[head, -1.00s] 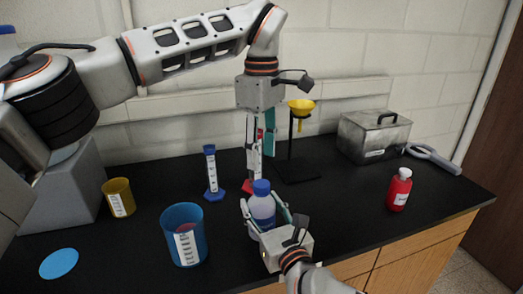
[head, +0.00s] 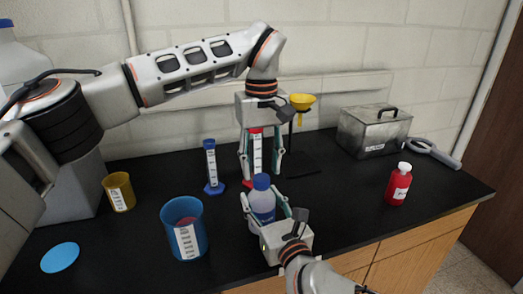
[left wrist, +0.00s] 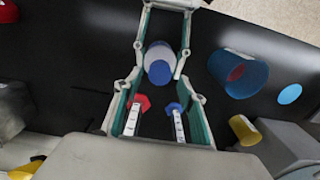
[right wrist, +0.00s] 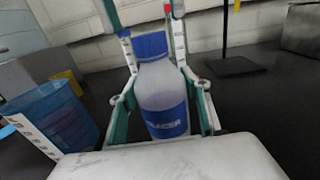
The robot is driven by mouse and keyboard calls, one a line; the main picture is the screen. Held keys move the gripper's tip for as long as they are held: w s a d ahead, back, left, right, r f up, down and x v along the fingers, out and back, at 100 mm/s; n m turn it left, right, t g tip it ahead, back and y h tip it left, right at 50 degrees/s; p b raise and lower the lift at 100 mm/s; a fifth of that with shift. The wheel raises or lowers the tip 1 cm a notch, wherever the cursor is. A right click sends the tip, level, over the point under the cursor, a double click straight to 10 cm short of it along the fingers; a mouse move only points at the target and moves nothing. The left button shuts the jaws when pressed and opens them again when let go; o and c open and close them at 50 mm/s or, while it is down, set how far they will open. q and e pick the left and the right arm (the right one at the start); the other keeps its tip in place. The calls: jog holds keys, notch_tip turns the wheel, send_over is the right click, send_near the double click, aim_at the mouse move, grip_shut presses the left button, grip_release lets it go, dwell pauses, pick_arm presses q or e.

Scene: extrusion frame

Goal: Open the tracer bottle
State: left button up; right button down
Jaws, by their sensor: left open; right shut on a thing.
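The tracer bottle (head: 262,205) is a translucent bottle with a blue cap (right wrist: 150,46) and a blue label (right wrist: 166,122). It stands upright between the fingers of my right gripper (head: 264,217), which is shut on its body; whether its base touches the bench cannot be told. The cap is on the bottle. My left gripper (head: 262,172) points down, open and empty, a little above and behind the cap in the head view. In the left wrist view the cap (left wrist: 159,72) lies just beyond its spread fingers.
A blue cylinder (head: 211,165) and a red-topped cylinder (head: 256,150) stand behind the bottle. A blue beaker (head: 173,215), yellow cup (head: 117,193) and blue disc (head: 60,257) are left. A red bottle (head: 399,186), metal box (head: 373,132) and stand with yellow funnel (head: 303,102) are right or behind.

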aim_at(262, 181)
pick_arm(q)
jog(key=shift+f, duration=1.45)
pick_arm(e)
jog(key=shift+f, duration=0.1)
pick_arm(q)
jog(key=c, duration=1.2)
jog(key=shift+o, duration=0.2)
grip_shut()
